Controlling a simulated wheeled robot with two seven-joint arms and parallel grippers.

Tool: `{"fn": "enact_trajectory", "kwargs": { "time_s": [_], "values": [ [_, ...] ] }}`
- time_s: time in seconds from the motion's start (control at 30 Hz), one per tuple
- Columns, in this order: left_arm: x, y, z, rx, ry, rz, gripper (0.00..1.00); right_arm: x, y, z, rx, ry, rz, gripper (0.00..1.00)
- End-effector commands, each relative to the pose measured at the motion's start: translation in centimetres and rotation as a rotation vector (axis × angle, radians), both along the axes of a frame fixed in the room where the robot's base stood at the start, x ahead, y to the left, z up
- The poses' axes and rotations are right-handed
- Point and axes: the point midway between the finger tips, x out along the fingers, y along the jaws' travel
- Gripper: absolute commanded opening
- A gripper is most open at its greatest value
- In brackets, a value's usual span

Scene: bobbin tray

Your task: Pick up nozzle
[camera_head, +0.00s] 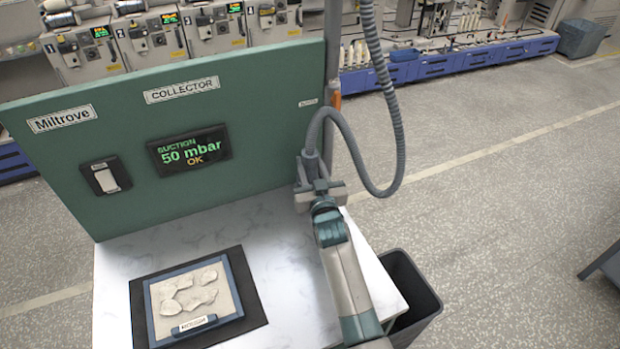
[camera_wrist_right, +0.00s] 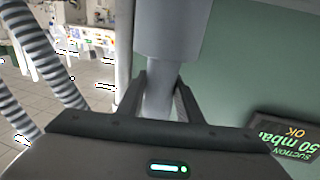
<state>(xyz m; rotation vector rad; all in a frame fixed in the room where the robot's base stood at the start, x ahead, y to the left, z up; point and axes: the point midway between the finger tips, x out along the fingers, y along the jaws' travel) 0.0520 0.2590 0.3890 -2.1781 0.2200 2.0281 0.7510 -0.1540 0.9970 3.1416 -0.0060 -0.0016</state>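The grey nozzle (camera_head: 311,166) hangs upright at the end of the ribbed hose, by the right edge of the green panel. My right gripper (camera_head: 319,186) is at its lower end. In the right wrist view the wide grey body of the nozzle (camera_wrist_right: 172,28) narrows to a neck that passes between the two fingers of my right gripper (camera_wrist_right: 161,85). The fingers lie close on both sides of the neck; whether they press on it I cannot tell. My left gripper is not in view.
The grey hose (camera_head: 388,100) loops down right of the post. A blue-framed tray (camera_head: 152,310) with pale scraps lies on a black mat (camera_head: 256,301) on the white table (camera_head: 290,262). A dark bin (camera_head: 424,300) stands right of the table. The table's middle is clear.

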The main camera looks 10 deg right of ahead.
Motion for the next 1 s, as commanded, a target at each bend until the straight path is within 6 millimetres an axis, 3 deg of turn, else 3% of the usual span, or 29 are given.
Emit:
{"fn": "enact_trajectory", "kwargs": {
  "time_s": [0.03, 0.1, 0.27, 0.53, 1.0],
  "values": [
    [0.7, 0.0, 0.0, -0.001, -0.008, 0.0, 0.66, 0.0, 0.0, 0.0, 0.0, 0.0, 0.0, 0.14],
    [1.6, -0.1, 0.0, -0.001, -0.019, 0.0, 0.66, 0.0, 0.0, 0.0, 0.0, 0.0, 0.0, 0.0],
    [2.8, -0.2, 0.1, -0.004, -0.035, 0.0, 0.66, 0.0, 0.0, 0.1, 0.0, -0.002, 0.0, 0.0],
    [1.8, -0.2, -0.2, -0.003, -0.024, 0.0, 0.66, 0.1, 0.0, 0.9, 0.0, -0.004, 0.0, 0.0],
    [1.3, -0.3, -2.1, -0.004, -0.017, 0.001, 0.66, 0.0, 0.0, 7.9, 0.0, -0.005, 0.0, 0.0]
  ]
}}
